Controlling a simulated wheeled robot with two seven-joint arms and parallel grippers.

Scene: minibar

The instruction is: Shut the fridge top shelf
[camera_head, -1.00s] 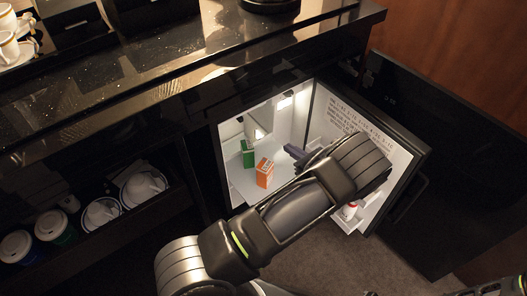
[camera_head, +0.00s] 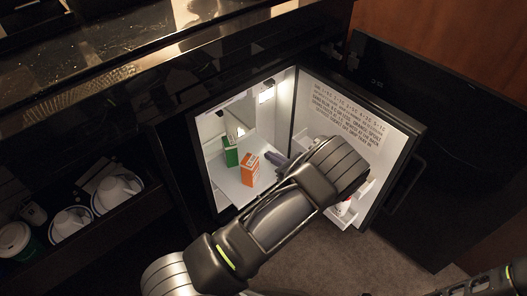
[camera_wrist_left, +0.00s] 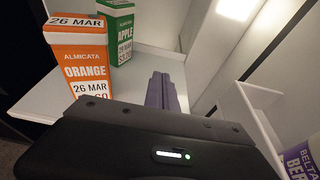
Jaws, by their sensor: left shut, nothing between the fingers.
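The minibar fridge stands open, its door (camera_head: 350,110) swung out to the right. Its white shelf (camera_head: 228,188) carries an orange carton (camera_head: 249,169) and a green carton (camera_head: 231,151). The wrist view shows the shelf (camera_wrist_left: 140,72) close up, with the orange carton (camera_wrist_left: 80,65) and green carton (camera_wrist_left: 119,35) left of my fingers. My left gripper (camera_head: 281,163) is at the fridge opening, right of the orange carton; its fingers (camera_wrist_left: 163,92) are shut and empty, pointing inward over or near the shelf. I cannot tell whether they touch it. My left forearm hides part of the lower fridge and door.
The door has white racks (camera_head: 366,188), with a purple-labelled container (camera_wrist_left: 300,160) near my gripper's right side. A dark counter (camera_head: 150,60) runs above the fridge. Cups (camera_head: 115,190) sit in an open drawer at left. Carpet (camera_head: 310,255) lies below.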

